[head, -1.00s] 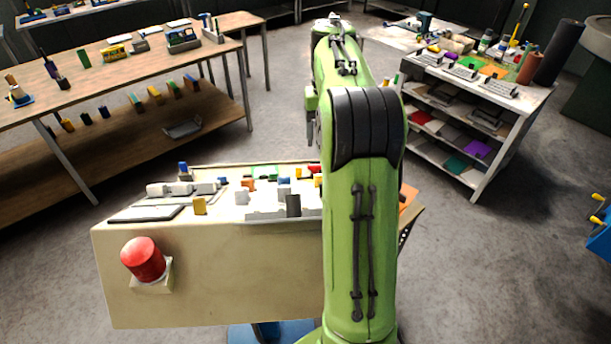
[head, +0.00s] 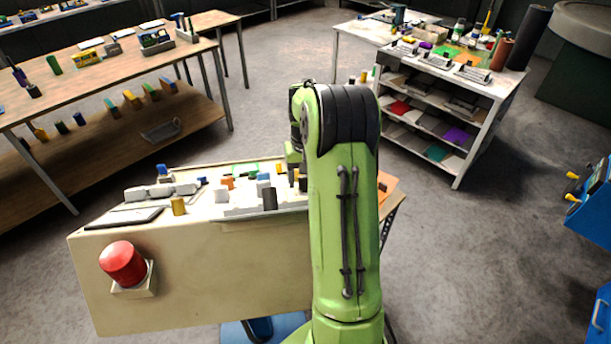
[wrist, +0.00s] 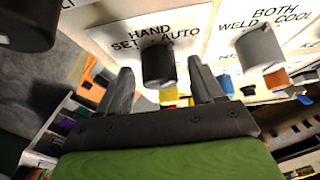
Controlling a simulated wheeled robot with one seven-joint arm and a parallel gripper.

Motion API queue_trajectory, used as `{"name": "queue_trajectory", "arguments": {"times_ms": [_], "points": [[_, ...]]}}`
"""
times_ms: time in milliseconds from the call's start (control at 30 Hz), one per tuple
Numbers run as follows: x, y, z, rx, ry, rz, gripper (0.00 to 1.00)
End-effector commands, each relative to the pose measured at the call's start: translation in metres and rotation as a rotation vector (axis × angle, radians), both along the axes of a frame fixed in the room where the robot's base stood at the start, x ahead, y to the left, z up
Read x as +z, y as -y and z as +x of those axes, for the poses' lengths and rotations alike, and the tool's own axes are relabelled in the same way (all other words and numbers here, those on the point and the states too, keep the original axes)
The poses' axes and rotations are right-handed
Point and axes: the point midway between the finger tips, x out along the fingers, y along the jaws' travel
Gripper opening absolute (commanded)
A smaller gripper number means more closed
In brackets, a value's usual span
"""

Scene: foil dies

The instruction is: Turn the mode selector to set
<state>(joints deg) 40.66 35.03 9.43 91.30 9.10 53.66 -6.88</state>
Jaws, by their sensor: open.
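The mode selector (wrist: 158,64) is a dark round knob in the wrist view, on a pale panel (wrist: 195,30) marked HAND, SET and AUTO. My gripper (wrist: 163,84) is open in the wrist view, with one grey finger on each side of the knob. I cannot tell whether either finger touches it. The knob's pointer and its setting cannot be made out. In the head view my green arm (head: 342,220) reaches over the right part of the beige bench (head: 200,285), and the fingertips and the selector are hidden there.
A grey knob (wrist: 260,48) under WELD, BOTH and COOL stands right of the selector, and another dark knob (wrist: 28,22) stands left. A red button (head: 123,263) sits on the bench front. Several small blocks lie on the bench top. Shelves (head: 440,120) stand at the back right.

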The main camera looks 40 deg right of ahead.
Motion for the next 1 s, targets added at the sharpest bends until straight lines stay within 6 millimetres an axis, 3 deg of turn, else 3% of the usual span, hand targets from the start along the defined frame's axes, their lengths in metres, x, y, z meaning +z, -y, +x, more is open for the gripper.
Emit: {"name": "queue_trajectory", "arguments": {"times_ms": [67,433,767,1000], "points": [[0.0001,0.0001,-0.0001,0.000,0.000,0.000,0.65],[0.0005,0.0002,0.0000,0.000,0.000,0.000,0.11],[0.0008,0.0016,-0.0010,0.043,0.017,0.026,0.11],[0.0007,0.0041,-0.0020,0.169,0.067,0.101,0.11]]}}
